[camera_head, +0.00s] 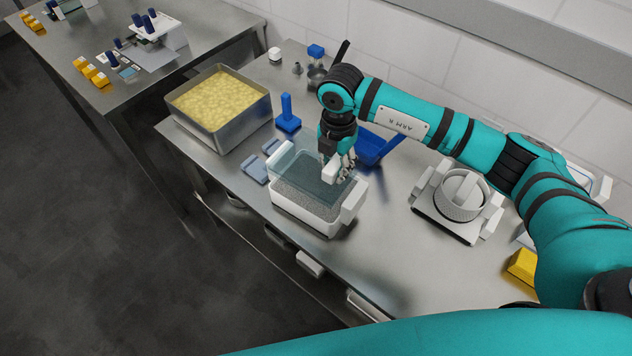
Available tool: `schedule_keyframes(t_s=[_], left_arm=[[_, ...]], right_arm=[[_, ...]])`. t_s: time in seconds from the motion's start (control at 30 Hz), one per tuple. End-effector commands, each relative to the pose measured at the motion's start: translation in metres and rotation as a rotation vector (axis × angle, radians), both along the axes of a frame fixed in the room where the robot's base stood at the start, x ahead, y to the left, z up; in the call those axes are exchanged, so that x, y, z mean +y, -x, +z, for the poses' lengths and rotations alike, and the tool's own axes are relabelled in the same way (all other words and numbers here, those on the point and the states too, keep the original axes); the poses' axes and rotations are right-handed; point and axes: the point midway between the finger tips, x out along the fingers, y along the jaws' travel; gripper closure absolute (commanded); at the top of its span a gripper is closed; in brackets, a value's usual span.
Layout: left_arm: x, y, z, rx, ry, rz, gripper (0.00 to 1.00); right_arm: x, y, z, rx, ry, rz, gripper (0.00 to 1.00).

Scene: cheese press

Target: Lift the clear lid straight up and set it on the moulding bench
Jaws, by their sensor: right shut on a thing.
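The clear lid (300,172) is a see-through, bluish sheet with a pale upright handle. It is over a white rectangular box (297,213) with a grey speckled inside, near the middle of the view. The lid looks slightly raised and shifted toward the back of the box; I cannot tell whether its edge touches the rim. My right gripper (337,172) comes down from above and is shut on the lid's handle, with its fingers partly hiding it. The steel bench (400,262) carries the box. My left gripper is not in view.
A steel tub of yellow curds (262,112) stands behind left, with a blue stamp-like tool (288,115) beside it. A blue scoop (372,147) lies behind my gripper. A white round mould (462,197) stands right. Another bench (165,85) is at upper left.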

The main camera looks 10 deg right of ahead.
Motion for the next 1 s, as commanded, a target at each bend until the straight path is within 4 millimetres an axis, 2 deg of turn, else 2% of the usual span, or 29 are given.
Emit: schedule_keyframes(t_s=[0.1, 0.43, 0.57, 0.67, 0.77, 1.0], left_arm=[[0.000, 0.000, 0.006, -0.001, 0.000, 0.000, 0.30], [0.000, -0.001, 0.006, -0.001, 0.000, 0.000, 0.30], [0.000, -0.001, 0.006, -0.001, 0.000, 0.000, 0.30], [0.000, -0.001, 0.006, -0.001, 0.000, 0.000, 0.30], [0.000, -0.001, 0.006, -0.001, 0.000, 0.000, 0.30], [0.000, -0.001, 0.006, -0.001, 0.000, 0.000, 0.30]], right_arm=[[0.000, 0.000, 0.009, -0.001, -0.001, 0.000, 1.00], [0.000, 0.000, 0.009, -0.001, -0.001, 0.008, 1.00], [-0.001, 0.003, 0.013, -0.004, -0.003, 0.119, 1.00], [-0.003, 0.008, 0.020, -0.008, -0.006, 0.330, 1.00], [-0.006, 0.016, 0.029, -0.013, -0.009, 0.627, 1.00], [-0.012, 0.040, 0.051, -0.025, -0.006, 1.424, 1.00]])
